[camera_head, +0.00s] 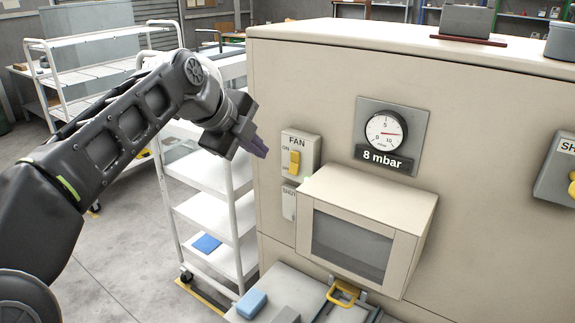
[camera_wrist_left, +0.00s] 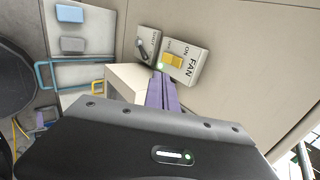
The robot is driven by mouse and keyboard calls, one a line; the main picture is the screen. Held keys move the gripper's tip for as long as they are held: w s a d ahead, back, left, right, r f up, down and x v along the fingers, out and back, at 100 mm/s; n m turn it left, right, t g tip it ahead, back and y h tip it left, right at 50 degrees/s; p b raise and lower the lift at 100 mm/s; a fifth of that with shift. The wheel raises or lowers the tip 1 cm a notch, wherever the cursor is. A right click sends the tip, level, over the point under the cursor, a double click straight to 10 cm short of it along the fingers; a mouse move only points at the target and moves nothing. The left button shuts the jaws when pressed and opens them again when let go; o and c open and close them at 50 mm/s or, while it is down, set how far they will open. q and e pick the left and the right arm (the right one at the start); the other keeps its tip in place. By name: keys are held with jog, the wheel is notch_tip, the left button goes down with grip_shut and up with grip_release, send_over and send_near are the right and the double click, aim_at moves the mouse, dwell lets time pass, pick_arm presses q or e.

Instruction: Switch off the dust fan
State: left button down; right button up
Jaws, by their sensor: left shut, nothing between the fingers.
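The fan switch box (camera_head: 305,143) is a pale box marked FAN, with ON above and a lower label too small to read, on the front of the beige cabinet. Its yellow switch (camera_head: 294,162) sits beside these labels; I cannot tell its position for sure. In the left wrist view the box (camera_wrist_left: 194,62) and yellow switch (camera_wrist_left: 173,61) show just beyond the fingertips. My left gripper (camera_head: 259,150) is shut and empty, left of the box and apart from it in the head view. Its purple fingers (camera_wrist_left: 161,92) show in the wrist view. My right gripper is out of view.
A gauge (camera_head: 386,132) above an "8 mbar" display is on the cabinet (camera_head: 455,110). Below the fan box is a second switch box (camera_head: 289,203), beside a protruding windowed hood (camera_head: 372,205). A white shelf cart (camera_head: 205,172) stands left of the cabinet.

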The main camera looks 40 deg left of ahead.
pick_arm(q)
jog(key=p, duration=0.2)
send_near(293, 170)
notch_tip(293, 170, down, 3)
jog(key=w, duration=0.1)
jog(key=w+f, duration=0.1)
jog(key=w, duration=0.1)
jog(key=shift+a, duration=0.1)
jog(key=shift+w+f+p, duration=0.3)
jog(key=shift+w+p, duration=0.1)
jog(key=shift+w, duration=0.3)
